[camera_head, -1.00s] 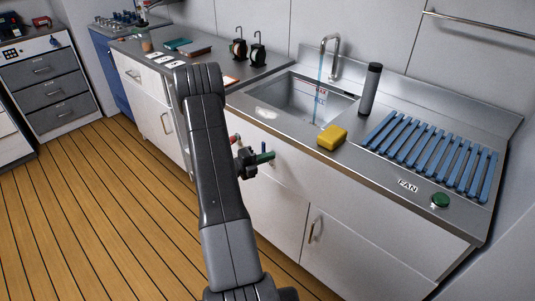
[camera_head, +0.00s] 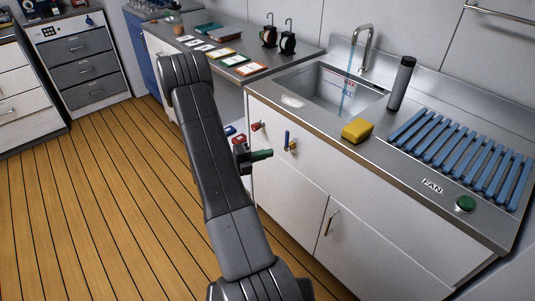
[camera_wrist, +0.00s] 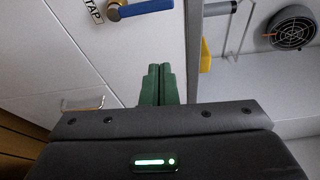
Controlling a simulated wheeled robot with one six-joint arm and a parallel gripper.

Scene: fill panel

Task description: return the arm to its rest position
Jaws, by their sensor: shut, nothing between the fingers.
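My arm (camera_head: 215,165) rises through the middle of the head view and bends over at its top. My gripper (camera_head: 262,155) is in front of the white sink cabinet, left of and slightly below a blue-handled brass tap valve (camera_head: 287,138). In the wrist view its green fingers (camera_wrist: 158,80) are pressed together with nothing between them. The blue lever (camera_wrist: 145,8) shows above them beside a "TAP" label (camera_wrist: 92,12). The fingers look apart from the lever. Part of the cabinet is hidden behind my arm.
A yellow sponge (camera_head: 357,130) lies on the counter's front edge. A blue stream (camera_head: 348,85) hangs under the faucet (camera_head: 365,45). A dark cylinder (camera_head: 401,84), blue rack (camera_head: 460,155) and green button (camera_head: 465,204) are to the right. Wooden floor (camera_head: 90,210) is clear at left.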

